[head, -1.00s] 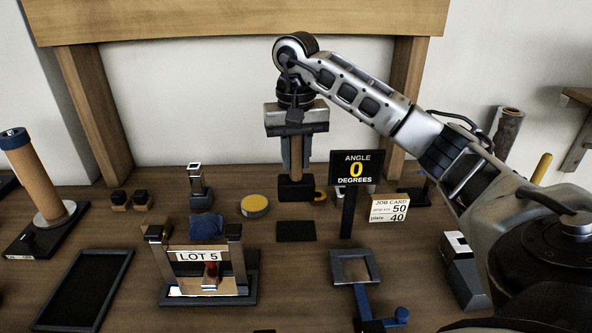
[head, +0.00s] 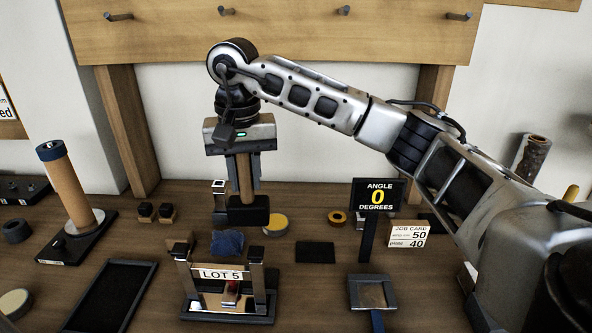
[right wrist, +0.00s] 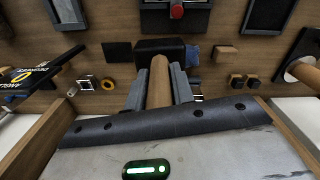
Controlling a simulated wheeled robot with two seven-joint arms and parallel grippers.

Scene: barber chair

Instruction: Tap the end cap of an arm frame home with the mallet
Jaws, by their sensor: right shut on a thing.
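My right gripper (head: 244,170) is shut on the wooden mallet handle (head: 246,178), with the black mallet head (head: 248,212) hanging below. In the right wrist view, the fingers (right wrist: 160,88) close around the handle, and the head (right wrist: 150,50) is beyond them. The mallet appears behind the LOT 5 stand (head: 222,274), apart from it. This stand has two uprights with dark tops (head: 256,252) and a shiny piece (head: 225,300) low between them, with a red part (head: 231,288). I cannot tell which part is the end cap. My left gripper is out of view.
A blue cloth (head: 227,242) lies behind the stand. A black tray (head: 110,293) and tall wooden cylinder (head: 68,190) are to the left.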

